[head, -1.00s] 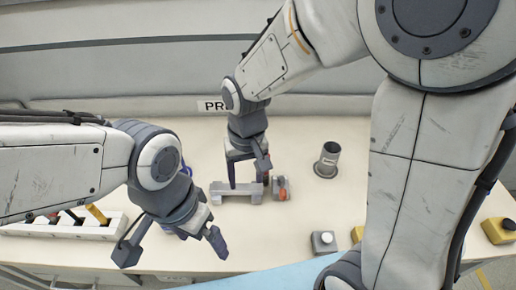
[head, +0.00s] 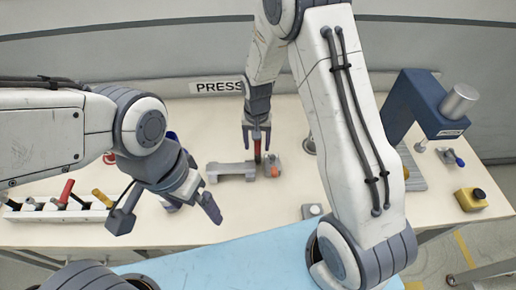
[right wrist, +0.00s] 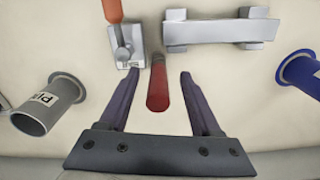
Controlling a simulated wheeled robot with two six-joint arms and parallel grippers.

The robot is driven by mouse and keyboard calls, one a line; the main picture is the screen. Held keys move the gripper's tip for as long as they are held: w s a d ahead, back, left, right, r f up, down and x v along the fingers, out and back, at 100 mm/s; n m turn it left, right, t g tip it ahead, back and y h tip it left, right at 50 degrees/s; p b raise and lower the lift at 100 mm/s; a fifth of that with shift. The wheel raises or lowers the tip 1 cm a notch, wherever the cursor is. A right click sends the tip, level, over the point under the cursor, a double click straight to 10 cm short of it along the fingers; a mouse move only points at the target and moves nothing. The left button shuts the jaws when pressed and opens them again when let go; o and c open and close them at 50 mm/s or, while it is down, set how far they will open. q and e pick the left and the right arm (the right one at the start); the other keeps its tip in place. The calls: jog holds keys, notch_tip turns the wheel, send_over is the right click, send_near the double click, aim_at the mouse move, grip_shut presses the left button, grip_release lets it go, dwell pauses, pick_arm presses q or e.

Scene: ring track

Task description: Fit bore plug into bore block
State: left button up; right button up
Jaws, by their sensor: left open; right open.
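A red-handled piece (head: 257,151), which looks like the bore plug, is between the fingers of my right gripper (head: 257,143). In the right wrist view the red handle (right wrist: 158,88) lies between the open fingers (right wrist: 157,76), with a gap on each side. Its lower end is not clear. A long grey block with feet (head: 231,172) and a small grey block with an orange-handled part (head: 270,167) stand either side of it. I cannot tell which is the bore block. My left gripper (head: 165,213) is open and empty near the table's front.
A white rack (head: 40,214) with several coloured handles is at the left. A blue press (head: 412,100) stands at the right, with a yellow button box (head: 470,199) near it. The right wrist view shows a grey tube (right wrist: 38,118) and a blue tube (right wrist: 300,70).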

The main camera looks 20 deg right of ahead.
aim_at(258, 148)
jog(key=shift+w+d+f+p, duration=0.1)
jog(key=shift+f+p, duration=0.05)
jog(key=shift+f, duration=0.7)
jog(key=shift+w+d+f+p, duration=0.1)
jog(key=shift+f+p, duration=0.05)
jog(key=shift+f, duration=0.7)
grip_shut()
jog(key=shift+r, duration=0.1)
